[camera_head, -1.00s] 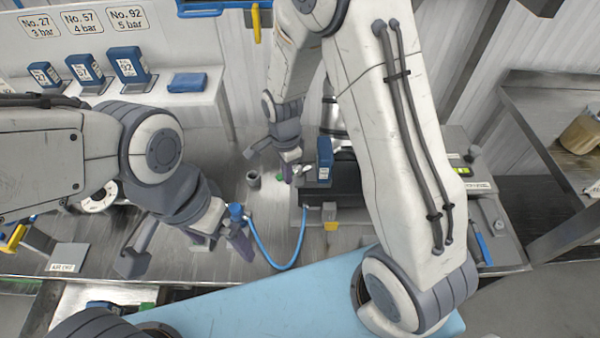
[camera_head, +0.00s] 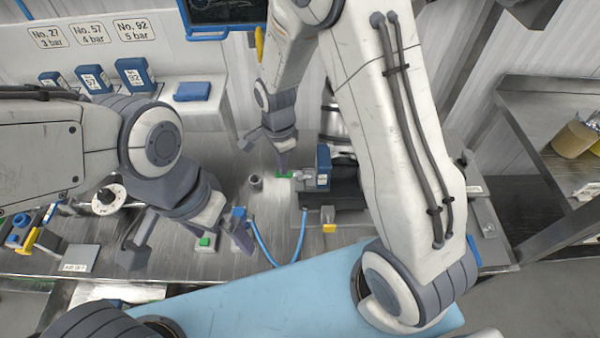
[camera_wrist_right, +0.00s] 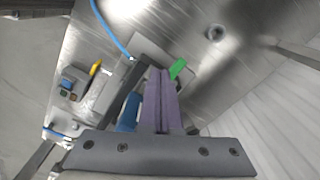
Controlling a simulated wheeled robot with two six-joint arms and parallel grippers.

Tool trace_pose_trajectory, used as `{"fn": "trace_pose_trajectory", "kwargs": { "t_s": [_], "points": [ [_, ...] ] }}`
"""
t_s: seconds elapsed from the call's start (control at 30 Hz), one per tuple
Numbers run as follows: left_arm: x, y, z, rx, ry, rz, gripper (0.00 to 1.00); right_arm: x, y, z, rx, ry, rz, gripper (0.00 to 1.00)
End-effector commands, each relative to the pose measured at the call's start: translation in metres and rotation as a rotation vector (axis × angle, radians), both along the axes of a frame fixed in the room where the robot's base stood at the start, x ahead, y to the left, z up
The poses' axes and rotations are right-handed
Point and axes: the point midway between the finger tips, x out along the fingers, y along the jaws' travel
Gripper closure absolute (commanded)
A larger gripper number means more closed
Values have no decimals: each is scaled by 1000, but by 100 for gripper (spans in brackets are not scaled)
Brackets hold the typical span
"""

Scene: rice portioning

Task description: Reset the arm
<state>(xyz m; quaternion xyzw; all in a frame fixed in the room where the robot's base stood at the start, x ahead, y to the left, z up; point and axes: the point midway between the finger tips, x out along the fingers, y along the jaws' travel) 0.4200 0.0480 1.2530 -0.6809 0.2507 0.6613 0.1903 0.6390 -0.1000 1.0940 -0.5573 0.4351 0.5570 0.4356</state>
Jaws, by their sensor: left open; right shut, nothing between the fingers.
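My right arm reaches down from the top. Its gripper (camera_head: 282,165) is shut and empty, pointing down at the bench near a small green part (camera_head: 284,176). In the right wrist view its purple fingers (camera_wrist_right: 161,100) are pressed together, with the green part (camera_wrist_right: 178,68) just beyond them. I cannot tell whether they touch it. My left gripper (camera_head: 188,243) comes in from the left and is open, its fingers spread wide above the front of the bench. A small green button (camera_head: 207,240) on a grey base shows between those fingers. No object is held.
A device with an upright blue block (camera_head: 323,165) stands right of my right gripper. A blue hose (camera_head: 265,250) loops across the metal bench. Blue numbered blocks (camera_head: 133,75) stand on a shelf at back left. A grey cup (camera_head: 256,182) stands mid-bench.

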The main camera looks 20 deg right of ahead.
Motion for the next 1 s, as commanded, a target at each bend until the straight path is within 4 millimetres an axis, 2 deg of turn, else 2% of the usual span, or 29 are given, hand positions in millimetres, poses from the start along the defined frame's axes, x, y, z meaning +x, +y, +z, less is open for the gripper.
{"fn": "trace_pose_trajectory", "kwargs": {
  "t_s": [0.03,0.1,0.67,0.77,0.83,0.93,1.0],
  "points": [
    [0,0,9,0,0,0,0,-1,0,10,0,0,0,100],
    [0,0,12,0,0,0,0,-2,0,13,0,1,0,100],
    [0,0,9,0,-1,-11,0,-3,1,12,0,1,2,100],
    [0,0,-2,0,-1,-10,0,-11,10,16,4,-6,111,100],
    [0,0,-15,0,-1,-9,0,-24,22,23,9,-14,262,100],
    [0,0,-39,0,-1,-7,0,-57,42,36,18,-29,588,100],
    [0,0,-56,0,-1,-6,0,-87,52,43,25,-36,847,100]
  ]
}}
